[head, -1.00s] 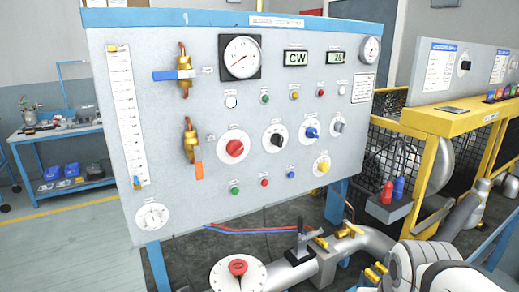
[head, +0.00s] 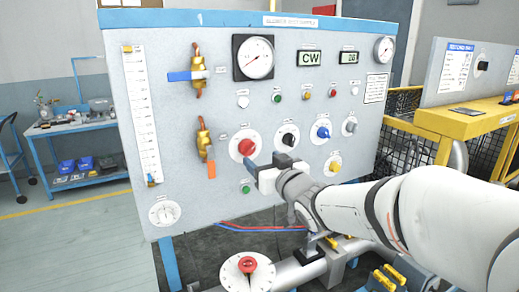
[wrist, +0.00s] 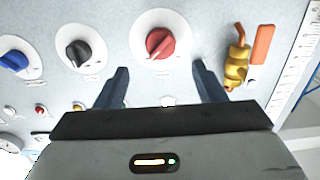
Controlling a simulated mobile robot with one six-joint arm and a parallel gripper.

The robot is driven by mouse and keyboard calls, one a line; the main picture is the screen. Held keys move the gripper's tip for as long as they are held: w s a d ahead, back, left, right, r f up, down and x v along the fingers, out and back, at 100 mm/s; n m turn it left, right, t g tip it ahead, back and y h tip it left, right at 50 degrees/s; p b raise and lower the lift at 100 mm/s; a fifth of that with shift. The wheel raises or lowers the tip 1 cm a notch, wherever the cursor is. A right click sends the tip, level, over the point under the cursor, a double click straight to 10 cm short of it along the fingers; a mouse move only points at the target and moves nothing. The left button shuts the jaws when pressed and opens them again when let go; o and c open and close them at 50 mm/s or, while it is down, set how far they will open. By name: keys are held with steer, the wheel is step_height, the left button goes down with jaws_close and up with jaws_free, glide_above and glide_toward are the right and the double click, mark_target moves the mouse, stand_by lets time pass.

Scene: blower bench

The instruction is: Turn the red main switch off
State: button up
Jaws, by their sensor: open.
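The red switch (head: 246,147) is a round red knob on a white disc, in the lower middle of the grey panel (head: 200,110). It also shows in the wrist view (wrist: 160,43), with its raised grip slanted; its label is too small to read. My gripper (head: 256,166) is in front of the panel, just below and right of the red switch. In the wrist view my gripper (wrist: 162,78) has its two dark fingers spread and empty. The red switch appears between and beyond the fingertips, apart from them.
A black knob (head: 288,138) and a blue knob (head: 322,132) are right of the red switch. A brass valve with an orange lever (head: 211,170) is left of it. Small coloured buttons surround the row. Another red knob (head: 247,265) sits on a white disc below, by the pipes.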

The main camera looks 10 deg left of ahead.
mark_target(250, 149)
steer(key=p+x, duration=0.2)
steer(key=x, duration=0.5)
steer(key=shift+w+a, duration=0.25)
steer(key=shift+a, duration=0.05)
steer(key=shift+c, duration=0.3)
steer(key=c, duration=0.9)
